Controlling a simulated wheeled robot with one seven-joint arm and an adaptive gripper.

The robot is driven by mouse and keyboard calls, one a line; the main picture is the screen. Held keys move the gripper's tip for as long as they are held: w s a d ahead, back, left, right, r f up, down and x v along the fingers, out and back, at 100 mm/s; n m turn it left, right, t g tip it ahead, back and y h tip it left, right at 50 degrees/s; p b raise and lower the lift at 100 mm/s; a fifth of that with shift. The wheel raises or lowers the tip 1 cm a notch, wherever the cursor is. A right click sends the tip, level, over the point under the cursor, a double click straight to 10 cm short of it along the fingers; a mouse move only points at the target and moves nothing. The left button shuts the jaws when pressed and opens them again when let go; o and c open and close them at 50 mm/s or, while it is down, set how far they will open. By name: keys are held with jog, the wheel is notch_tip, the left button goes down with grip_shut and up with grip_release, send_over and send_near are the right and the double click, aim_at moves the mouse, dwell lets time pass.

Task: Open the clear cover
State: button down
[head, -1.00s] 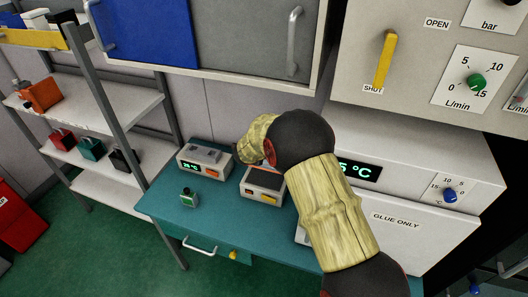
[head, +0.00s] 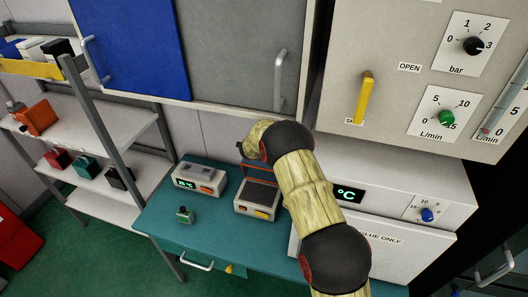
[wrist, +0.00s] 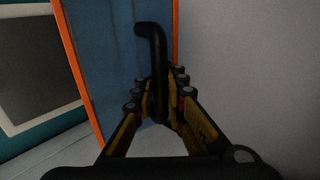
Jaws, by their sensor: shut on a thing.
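A small white device (head: 257,211) with a dark top stands on the teal bench. Its clear cover (head: 257,173), bluish with an orange rim, stands raised at the back of the device. In the wrist view the cover (wrist: 112,50) fills the upper middle as a blue pane edged in orange. A black bent handle (wrist: 154,40) is on it. My gripper (wrist: 160,85) is shut on this handle, one finger on each side. In the head view my arm hides most of the gripper.
A white box with a green display (head: 197,179) and a small green item (head: 185,215) stand left on the bench (head: 160,222). A white oven-like unit (head: 400,245) is close on the right. A wall cabinet (head: 230,50) hangs above; a shelf rack (head: 100,135) stands left.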

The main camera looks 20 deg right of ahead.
jog(key=shift+w+d+r, duration=0.2)
jog(key=shift+w+r, duration=0.35)
jog(key=c, duration=2.2)
grip_release()
jog(key=shift+o, duration=0.4)
jog(key=shift+s, duration=0.1)
jog(key=shift+s+f, duration=0.15)
jog(key=shift+f, duration=0.15)
jog(key=shift+a, duration=0.1)
jog(key=v, duration=1.2)
